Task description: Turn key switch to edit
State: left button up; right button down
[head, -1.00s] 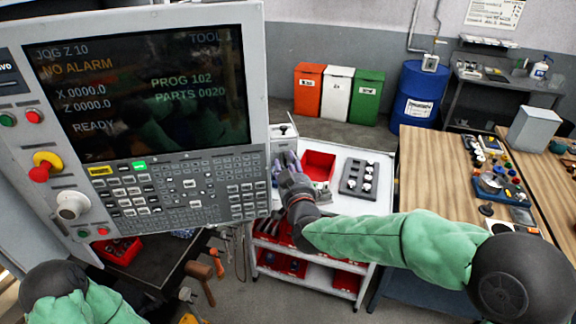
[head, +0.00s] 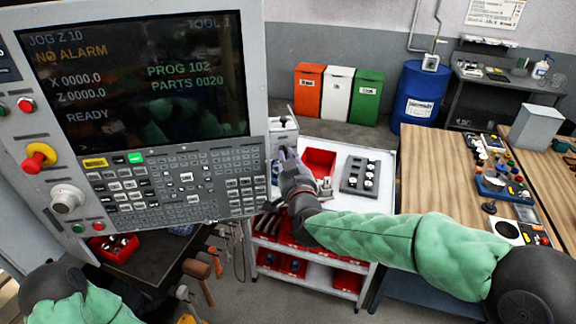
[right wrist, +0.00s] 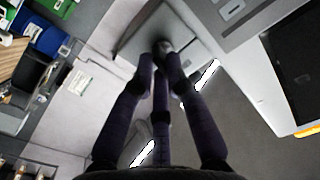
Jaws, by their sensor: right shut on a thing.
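A small grey switch box (head: 285,132) sits at the right edge of the control panel (head: 258,60); it also shows in the right wrist view (right wrist: 195,50). My right gripper (head: 281,157) is at the front of this box. In the right wrist view its dark fingers (right wrist: 162,58) close on a small dark key (right wrist: 163,45) at the box face. The fingers hide most of the key, and I cannot read its position or any label. My left gripper is out of view; only part of my left arm shows at the lower left.
A white trolley (head: 330,225) with a red bin (head: 319,160) and a dark parts tray (head: 352,185) stands just beyond my right gripper. A wooden table (head: 440,180) is to the right. The panel has keys, knobs and a red stop button (head: 33,165).

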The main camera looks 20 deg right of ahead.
jog(key=shift+a+f+m+b, duration=0.1)
jog(key=shift+m+b, duration=3.15)
jog(key=shift+m, duration=0.55)
jog(key=shift+a+f+m+b, duration=0.1)
jog(key=shift+m+b, duration=3.1)
jog(key=shift+m, duration=0.6)
jog(key=c, duration=1.2)
grip_release()
jog(key=shift+d, duration=0.1)
jog(key=shift+c, duration=0.2)
jog(key=s, duration=1.2)
jog(key=shift+a, duration=0.45)
